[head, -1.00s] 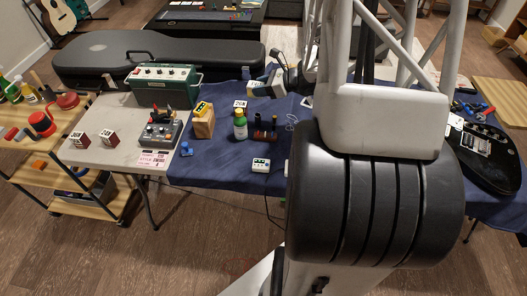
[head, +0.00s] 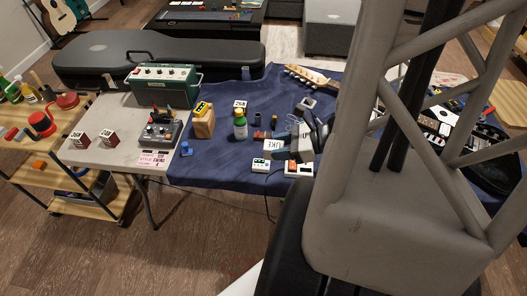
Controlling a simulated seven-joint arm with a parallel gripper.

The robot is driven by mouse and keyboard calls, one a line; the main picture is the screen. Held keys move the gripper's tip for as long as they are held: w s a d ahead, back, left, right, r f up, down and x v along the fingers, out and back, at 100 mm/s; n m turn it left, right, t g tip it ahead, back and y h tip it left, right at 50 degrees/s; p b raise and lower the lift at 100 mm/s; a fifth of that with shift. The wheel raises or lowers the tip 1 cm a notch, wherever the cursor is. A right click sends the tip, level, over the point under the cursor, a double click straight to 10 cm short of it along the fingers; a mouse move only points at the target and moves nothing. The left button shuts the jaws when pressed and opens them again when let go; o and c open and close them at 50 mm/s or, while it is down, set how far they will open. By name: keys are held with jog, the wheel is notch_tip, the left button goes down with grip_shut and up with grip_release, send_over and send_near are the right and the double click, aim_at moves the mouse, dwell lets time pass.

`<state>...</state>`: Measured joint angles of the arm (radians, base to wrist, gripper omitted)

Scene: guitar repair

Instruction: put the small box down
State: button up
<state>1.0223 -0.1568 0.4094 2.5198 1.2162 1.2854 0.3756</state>
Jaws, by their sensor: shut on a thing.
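A small white box (head: 283,146) with dark lettering that looks like "UKE" is tilted at the front right of the blue cloth (head: 222,174). My gripper (head: 306,130) is at the box's upper right side and is shut on it. The fingertips are partly hidden behind the box and hard to make out. I cannot tell whether the box touches the cloth or hangs a little above it. My arm covers much of the right side of the head view.
In front of the box are a white pedal (head: 261,165) and an orange-and-white pedal (head: 298,169). A green-labelled bottle (head: 240,126) and a wooden block (head: 204,123) stand left. A guitar headstock (head: 308,77) lies behind. The cloth's front left is fairly clear.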

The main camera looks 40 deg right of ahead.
jog(key=shift+s+a, duration=0.6)
jog(key=shift+s, duration=0.15)
notch_tip(320, 180, down, 10)
jog(key=shift+r, duration=0.15)
jog(key=shift+a, duration=0.1)
dwell(0.3)
jog(key=w+d, duration=0.2)
jog(key=w, duration=0.2)
jog(key=w+d+f, duration=0.1)
jog(key=w+d, duration=0.2)
jog(key=w, duration=0.2)
jog(key=w+d, duration=0.2)
jog(key=w, duration=0.3)
jog(key=shift+d+f, duration=0.25)
jog(key=shift+d, duration=0.15)
jog(key=shift+s+f, duration=0.1)
jog(key=shift+f, duration=1.65)
jog(key=shift+f, duration=0.15)
